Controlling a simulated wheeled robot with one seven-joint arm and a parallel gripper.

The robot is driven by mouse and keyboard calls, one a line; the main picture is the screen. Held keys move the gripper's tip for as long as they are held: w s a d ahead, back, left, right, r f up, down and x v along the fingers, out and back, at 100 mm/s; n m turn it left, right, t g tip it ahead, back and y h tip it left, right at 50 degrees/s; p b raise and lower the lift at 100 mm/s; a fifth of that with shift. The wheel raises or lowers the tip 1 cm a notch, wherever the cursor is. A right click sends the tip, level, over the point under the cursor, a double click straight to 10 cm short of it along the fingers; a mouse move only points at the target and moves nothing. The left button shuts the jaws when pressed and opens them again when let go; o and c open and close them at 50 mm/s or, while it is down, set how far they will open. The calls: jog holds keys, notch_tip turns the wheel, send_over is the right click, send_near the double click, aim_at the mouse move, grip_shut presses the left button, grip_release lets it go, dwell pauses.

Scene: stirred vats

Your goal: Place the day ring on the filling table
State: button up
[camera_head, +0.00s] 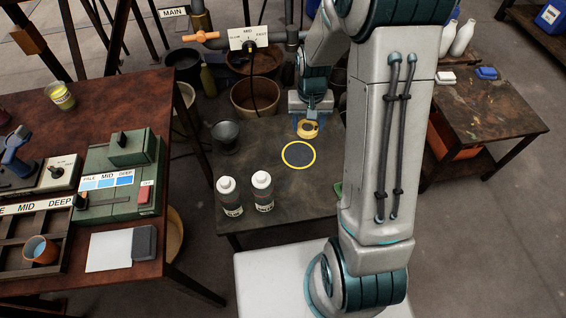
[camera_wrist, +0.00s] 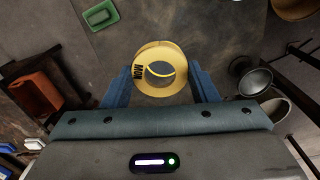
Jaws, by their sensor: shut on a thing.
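The day ring (camera_wrist: 143,82) is a yellow ring with dark lettering that looks like "MON". My gripper (camera_wrist: 160,88) is shut on it, with a blue finger on each side. In the head view the ring (camera_head: 308,129) is held above the back right part of the filling table (camera_head: 250,158), just behind a round dark spot with a yellow outline (camera_head: 299,155). Part of that yellow outline shows through the ring in the wrist view. The gripper (camera_head: 308,122) points down, and my arm hides the table's right side.
Two white-capped bottles (camera_head: 230,197) stand at the table's front, and a dark metal cup (camera_head: 225,134) stands at its back left. A green block (camera_wrist: 103,14) lies near the table's edge. A brown bench (camera_head: 90,255) with control boxes stands left. The tabletop around the marked circle is clear.

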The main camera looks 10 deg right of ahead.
jog(key=s+d+f+m+b, duration=0.2)
jog(key=s+f+m+b, duration=0.2)
jog(key=s+f+b, duration=0.5)
jog(key=s+d+f+m+b, duration=0.2)
jog(key=s+f+m+b, duration=0.3)
jog(key=f+b, duration=0.75)
jog(key=b, duration=0.4)
send_over(299, 197)
notch_tip(299, 197, down, 7)
jog(key=shift+f+b, duration=1)
jog(key=shift+f, duration=0.95)
jog(key=shift+f, duration=0.15)
jog(key=o, duration=0.9)
jog(key=shift+o, duration=0.2)
